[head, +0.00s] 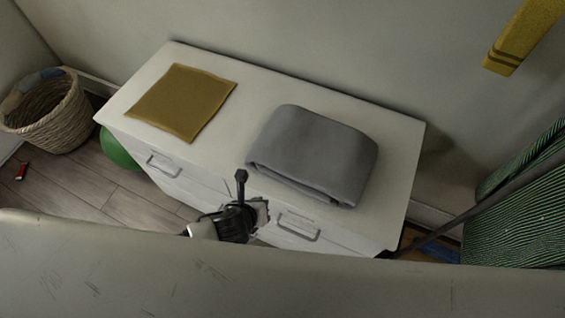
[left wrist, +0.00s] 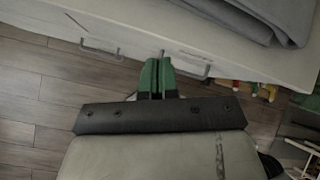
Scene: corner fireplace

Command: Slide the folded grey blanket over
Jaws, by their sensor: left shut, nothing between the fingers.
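The folded grey blanket (head: 318,150) lies on the right half of the white cabinet top (head: 250,100) in the head view. Its near left corner is close to the cabinet's front edge. It also shows at the top right of the left wrist view (left wrist: 275,15). My left gripper (head: 241,178) is at the cabinet's front edge, just left of the blanket and apart from it. In the left wrist view its green fingers (left wrist: 157,70) are together with nothing between them. My right gripper is in neither view.
A mustard cloth (head: 182,101) lies flat on the cabinet's left half. A wicker basket (head: 55,115) and a green round object (head: 120,150) stand on the floor at left. Green striped fabric (head: 520,205) is at right. Drawer handles (head: 298,228) stick out in front.

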